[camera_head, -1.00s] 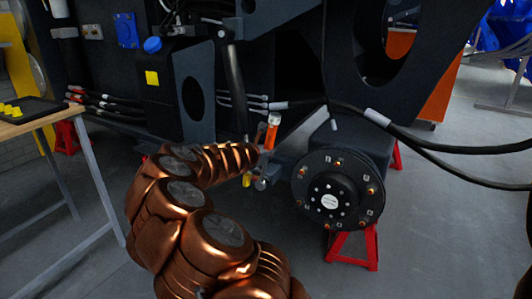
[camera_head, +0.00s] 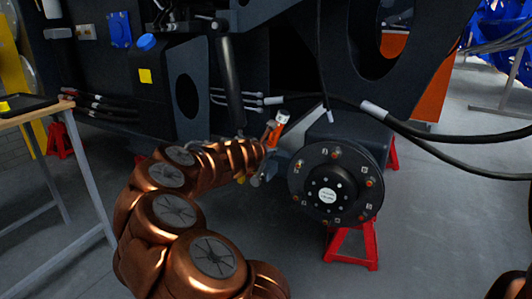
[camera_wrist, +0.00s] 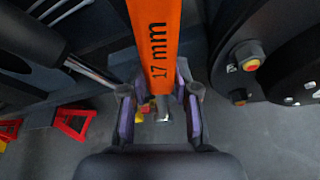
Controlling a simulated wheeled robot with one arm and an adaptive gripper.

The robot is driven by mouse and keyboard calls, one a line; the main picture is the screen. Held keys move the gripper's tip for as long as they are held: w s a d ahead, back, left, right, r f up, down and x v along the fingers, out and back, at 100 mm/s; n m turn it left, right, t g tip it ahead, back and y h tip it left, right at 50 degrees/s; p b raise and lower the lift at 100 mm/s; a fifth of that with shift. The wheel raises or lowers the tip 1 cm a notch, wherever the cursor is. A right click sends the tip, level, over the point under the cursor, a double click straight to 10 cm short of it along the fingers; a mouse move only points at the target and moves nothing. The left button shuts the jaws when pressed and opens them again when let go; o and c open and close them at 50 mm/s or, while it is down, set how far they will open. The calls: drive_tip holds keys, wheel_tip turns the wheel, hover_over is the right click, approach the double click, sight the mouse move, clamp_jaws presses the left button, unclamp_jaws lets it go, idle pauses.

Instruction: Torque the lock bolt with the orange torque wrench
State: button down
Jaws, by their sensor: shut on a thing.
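The orange torque wrench (camera_wrist: 157,45) is held in my gripper (camera_wrist: 158,110) in the wrist view. Its flat orange body reads "17 mm" and runs up out of the picture. The gripper's two fingers close on it from both sides. In the head view the wrench (camera_head: 272,132) stands tilted to the right at the end of my copper arm, just left of the black wheel hub. A small metal bolt-like end (camera_wrist: 163,112) shows below the wrench between the fingers. I cannot tell whether it is the lock bolt, or whether the wrench sits on it.
The round black hub (camera_head: 327,195) with bolts stands close on the right, above a red stand (camera_head: 352,245). A hydraulic cylinder (camera_head: 231,80) and hoses are close behind. A table (camera_head: 40,112) with a black tray is at the left.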

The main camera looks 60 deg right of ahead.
drive_tip(key=shift+s, duration=0.2)
drive_tip(key=s+b, duration=0.1)
drive_tip(key=b, duration=0.1)
drive_tip(key=s+f+m+b, duration=0.1)
drive_tip(key=b, duration=0.1)
drive_tip(key=shift+t, duration=0.3)
drive_tip(key=shift+w+r+p, duration=0.1)
drive_tip(key=shift+w+p, duration=0.15)
drive_tip(key=shift+p, duration=0.5)
drive_tip(key=shift+a, duration=0.1)
